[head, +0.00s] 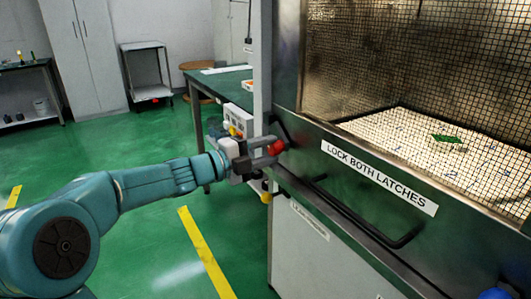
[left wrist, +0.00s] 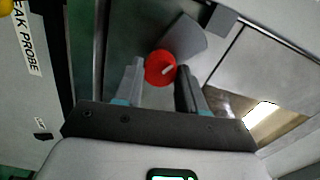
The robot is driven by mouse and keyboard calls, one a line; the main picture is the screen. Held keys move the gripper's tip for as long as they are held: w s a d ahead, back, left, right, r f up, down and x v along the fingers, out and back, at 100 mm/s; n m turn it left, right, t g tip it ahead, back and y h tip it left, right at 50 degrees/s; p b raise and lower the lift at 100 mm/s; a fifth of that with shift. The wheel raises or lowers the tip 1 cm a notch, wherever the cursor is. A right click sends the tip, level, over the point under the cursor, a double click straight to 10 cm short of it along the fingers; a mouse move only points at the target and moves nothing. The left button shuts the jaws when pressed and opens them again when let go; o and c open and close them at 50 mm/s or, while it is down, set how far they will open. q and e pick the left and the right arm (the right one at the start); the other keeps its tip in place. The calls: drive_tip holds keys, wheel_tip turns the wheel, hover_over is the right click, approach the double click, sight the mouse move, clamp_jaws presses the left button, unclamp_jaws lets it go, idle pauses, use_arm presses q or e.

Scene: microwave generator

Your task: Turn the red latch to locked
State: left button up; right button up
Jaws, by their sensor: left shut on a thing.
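The red latch (head: 277,147) is at the left front edge of the mesh-windowed metal cabinet, beside the "LOCK BOTH LATCHES" label (head: 378,178). My left gripper (head: 268,152) reaches it from the left and is shut on it. In the left wrist view the red latch (left wrist: 160,68) is a round knob with a short white mark, held between the two fingers (left wrist: 162,82). A blue knob (head: 494,294) is partly in view at the bottom right edge of the head view. My right gripper is not in view.
A black handle bar (head: 365,222) juts from the cabinet front below the label. A control box with buttons (head: 238,120) stands left of the cabinet, before a green-topped table (head: 225,82). The green floor (head: 150,235) at front left is clear.

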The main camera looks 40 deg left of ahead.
use_arm(q)
drive_tip(key=o, duration=1.1)
drive_tip(key=p+v, duration=0.2)
drive_tip(key=v, duration=1.4)
drive_tip(key=shift+s, duration=0.2)
drive_tip(key=shift+a, duration=0.1)
